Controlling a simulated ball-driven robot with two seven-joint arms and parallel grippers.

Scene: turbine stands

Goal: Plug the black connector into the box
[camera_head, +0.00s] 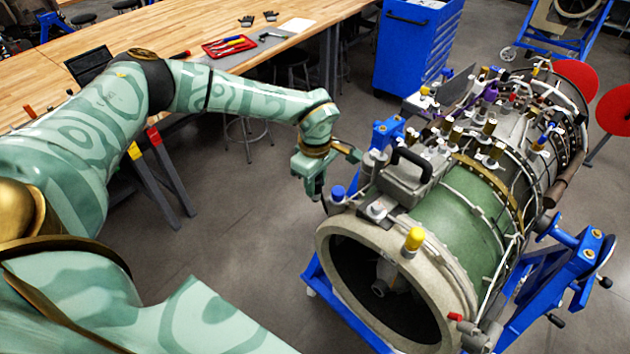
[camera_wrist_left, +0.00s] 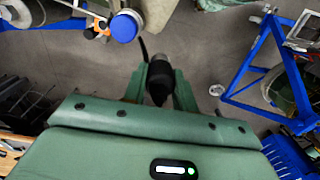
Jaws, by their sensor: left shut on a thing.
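My left gripper (camera_head: 317,186) hangs just left of the turbine's front rim in the head view. In the left wrist view its two green fingers (camera_wrist_left: 160,88) are shut on the black connector (camera_wrist_left: 160,82), and a dark cable runs up from it. The connector is hard to make out in the head view. The grey box (camera_head: 400,186) with a black handle sits on top of the turbine, right of my gripper and apart from it. The box's socket cannot be made out. My right gripper is not in view.
The turbine (camera_head: 480,215) rests on a blue stand (camera_head: 552,272). A blue cap (camera_head: 338,193) stands close to my left gripper, also in the wrist view (camera_wrist_left: 125,26). A yellow cap (camera_head: 414,238) is on the front rim. A wooden workbench (camera_head: 180,35) lies behind my arm.

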